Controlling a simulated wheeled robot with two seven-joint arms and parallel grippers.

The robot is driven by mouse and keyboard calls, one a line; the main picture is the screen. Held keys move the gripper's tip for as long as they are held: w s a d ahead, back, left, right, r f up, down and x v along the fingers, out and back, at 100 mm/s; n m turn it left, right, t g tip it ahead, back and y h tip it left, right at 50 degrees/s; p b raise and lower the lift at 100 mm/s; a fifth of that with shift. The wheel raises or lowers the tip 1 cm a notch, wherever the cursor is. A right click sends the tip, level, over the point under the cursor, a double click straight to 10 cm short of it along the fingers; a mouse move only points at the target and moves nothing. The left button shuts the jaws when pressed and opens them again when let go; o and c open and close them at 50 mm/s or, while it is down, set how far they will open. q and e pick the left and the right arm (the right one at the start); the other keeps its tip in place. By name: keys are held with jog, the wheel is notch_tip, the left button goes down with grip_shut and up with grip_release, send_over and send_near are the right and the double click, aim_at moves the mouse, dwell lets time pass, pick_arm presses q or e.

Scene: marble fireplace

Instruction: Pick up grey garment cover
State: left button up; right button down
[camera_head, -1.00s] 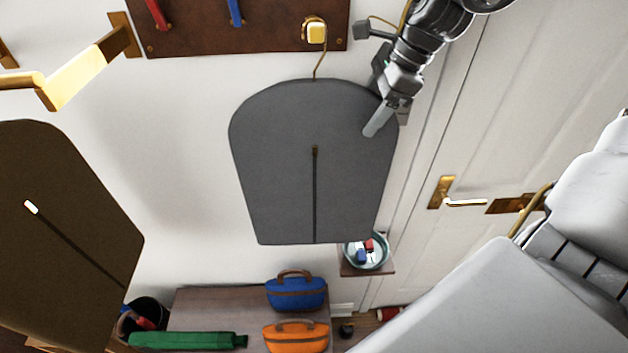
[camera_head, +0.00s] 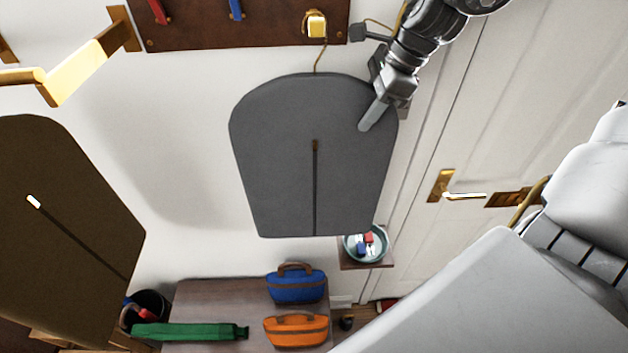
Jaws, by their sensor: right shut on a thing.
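The grey garment cover (camera_head: 270,150) hangs upright against the white wall, with a dark zip down its middle. Its thin gold hook (camera_head: 318,58) runs up to a gold peg (camera_head: 316,25) on the brown wall board. Whether the hook still bears on the peg is hard to tell. My right gripper (camera_head: 375,112) comes from the upper right and is shut on the cover's upper right edge. One finger lies across the front; the other is hidden. My left gripper is not in view.
A brown garment cover (camera_head: 60,220) hangs at the left, below a gold bracket (camera_head: 85,70). A bench (camera_head: 215,300) below holds a blue bag (camera_head: 296,288), an orange bag (camera_head: 296,331) and a green case (camera_head: 190,332). A bowl (camera_head: 352,252) sits on a small shelf. A white door (camera_head: 500,120) is right.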

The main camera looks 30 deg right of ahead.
aim_at(370, 91)
jog(key=shift+r, duration=0.15)
jog(key=shift+r+b, duration=0.15)
jog(key=shift+b, duration=0.2)
jog(key=shift+r+b, duration=1)
jog(key=shift+r, duration=0.5)
jog(key=s+d+b, duration=0.6)
jog(key=s+d, duration=0.6)
jog(key=d, duration=0.1)
jog(key=shift+d+b, duration=0.3)
jog(key=shift+b, duration=0.05)
jog(key=shift+w+a, duration=0.1)
jog(key=shift+w, duration=0.05)
